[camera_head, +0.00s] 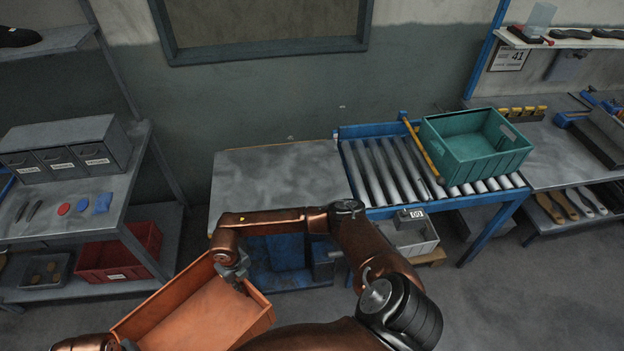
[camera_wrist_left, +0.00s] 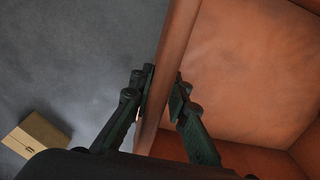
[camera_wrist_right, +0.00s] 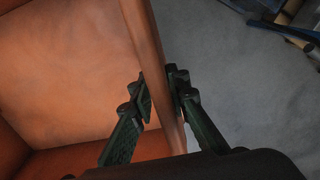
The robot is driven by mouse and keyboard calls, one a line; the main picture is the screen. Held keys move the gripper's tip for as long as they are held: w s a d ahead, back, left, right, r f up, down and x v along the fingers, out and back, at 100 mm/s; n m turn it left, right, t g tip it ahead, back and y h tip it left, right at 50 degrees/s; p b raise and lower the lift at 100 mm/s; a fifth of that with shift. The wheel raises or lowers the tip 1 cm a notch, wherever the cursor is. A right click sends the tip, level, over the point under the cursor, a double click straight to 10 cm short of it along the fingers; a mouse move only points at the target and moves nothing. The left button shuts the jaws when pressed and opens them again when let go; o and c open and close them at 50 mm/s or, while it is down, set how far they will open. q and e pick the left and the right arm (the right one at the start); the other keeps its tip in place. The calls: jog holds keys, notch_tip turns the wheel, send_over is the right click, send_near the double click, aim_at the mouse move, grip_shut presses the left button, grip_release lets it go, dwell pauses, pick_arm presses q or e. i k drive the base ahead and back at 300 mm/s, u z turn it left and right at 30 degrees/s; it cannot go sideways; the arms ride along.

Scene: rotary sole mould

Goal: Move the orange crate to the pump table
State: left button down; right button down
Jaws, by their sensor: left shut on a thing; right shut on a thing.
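The orange crate (camera_head: 205,314) is held at the bottom of the head view, tilted in the picture, and it looks empty. My right gripper (camera_head: 236,272) is shut on the crate's right wall; in the right wrist view its fingers (camera_wrist_right: 162,92) pinch the rim from both sides. My left gripper (camera_wrist_left: 163,88) is shut on the opposite wall, one finger inside and one outside; in the head view its fingers are hardly visible at the bottom edge. A grey-topped table (camera_head: 275,172), probably the pump table, stands ahead against the wall with a bare top. My right arm hides its front edge.
A roller conveyor (camera_head: 375,170) with a green crate (camera_head: 478,145) adjoins the table on the right. A shelf (camera_head: 75,205) with grey drawers (camera_head: 68,150) and a red bin (camera_head: 120,254) stands left. A cardboard box (camera_wrist_left: 35,138) lies on the floor. Grey floor is free between shelf and table.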

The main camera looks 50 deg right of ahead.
aim_at(279, 181)
jog(key=z, duration=1.05)
